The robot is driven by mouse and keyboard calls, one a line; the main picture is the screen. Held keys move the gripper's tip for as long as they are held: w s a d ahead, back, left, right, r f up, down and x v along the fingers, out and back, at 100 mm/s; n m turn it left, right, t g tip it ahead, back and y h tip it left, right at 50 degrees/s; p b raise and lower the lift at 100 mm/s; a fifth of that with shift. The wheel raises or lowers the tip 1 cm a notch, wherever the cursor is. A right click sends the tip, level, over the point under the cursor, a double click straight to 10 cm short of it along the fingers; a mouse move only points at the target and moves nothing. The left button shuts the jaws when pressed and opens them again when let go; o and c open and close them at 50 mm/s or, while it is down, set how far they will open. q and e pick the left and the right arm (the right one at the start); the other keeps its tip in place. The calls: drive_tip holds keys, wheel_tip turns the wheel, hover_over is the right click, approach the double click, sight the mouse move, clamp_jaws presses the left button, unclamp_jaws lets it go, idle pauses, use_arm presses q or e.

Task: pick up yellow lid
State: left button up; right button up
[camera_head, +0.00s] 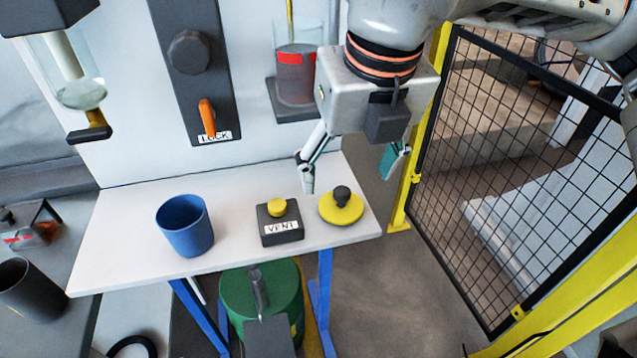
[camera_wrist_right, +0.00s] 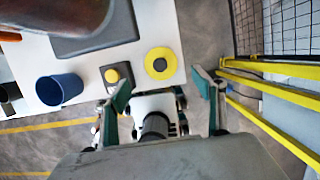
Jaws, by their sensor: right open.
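The yellow lid (camera_head: 328,212) is a round disc with a dark knob, lying at the right end of the white table. In the right wrist view the lid (camera_wrist_right: 149,70) lies beyond the fingertips, roughly between them sideways. My right gripper (camera_head: 350,168) is open and empty, with its fingers spread wide. It hangs above and behind the lid in the head view, apart from it. It also shows in the right wrist view (camera_wrist_right: 161,90). My left gripper is not seen.
A dark box with a yellow button, labelled VENT (camera_head: 281,227), stands just left of the lid. A blue cup (camera_head: 186,228) is farther left on the white table (camera_head: 125,235). A black mesh fence with yellow posts (camera_head: 520,170) stands to the right. A green drum (camera_head: 235,290) is below the table.

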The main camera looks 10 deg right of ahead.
sight(344, 194)
drive_tip(key=shift+w+a, duration=0.1)
drive_tip(key=shift+w, duration=0.35)
drive_tip(key=shift+w+f, duration=0.1)
drive_tip(key=shift+f, duration=0.1)
wheel_tip(344, 194, down, 2)
drive_tip(key=shift+f, duration=0.2)
drive_tip(key=x, duration=0.5)
drive_tip(key=c, duration=1.1)
